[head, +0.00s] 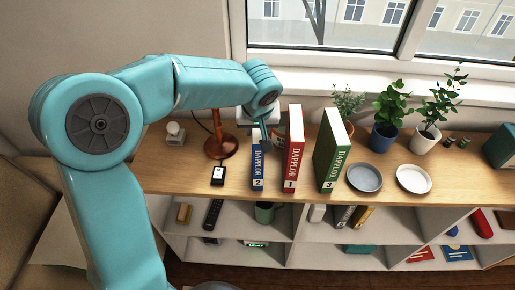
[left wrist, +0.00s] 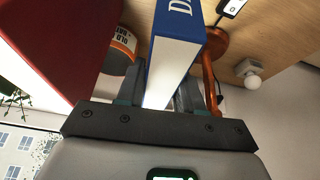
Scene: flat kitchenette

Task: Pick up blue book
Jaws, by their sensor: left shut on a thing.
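The blue book (head: 258,172), marked "DAPPLOR 2", stands upright on the wooden shelf top, left of the red book (head: 293,150). My left gripper (head: 266,138) reaches down from above and behind at its upper part. In the left wrist view, the blue book (left wrist: 178,40) lies between the two fingers of my left gripper (left wrist: 160,92), which is shut on it. I cannot tell whether the book's base is lifted off the wood. My right gripper is not in view.
A green book (head: 331,152) stands right of the red one, then two plates (head: 365,178) and potted plants (head: 387,120). A brown lamp (head: 221,147) and a small black device (head: 218,175) are on the left. A window (head: 370,25) is behind. Lower shelves hold several items.

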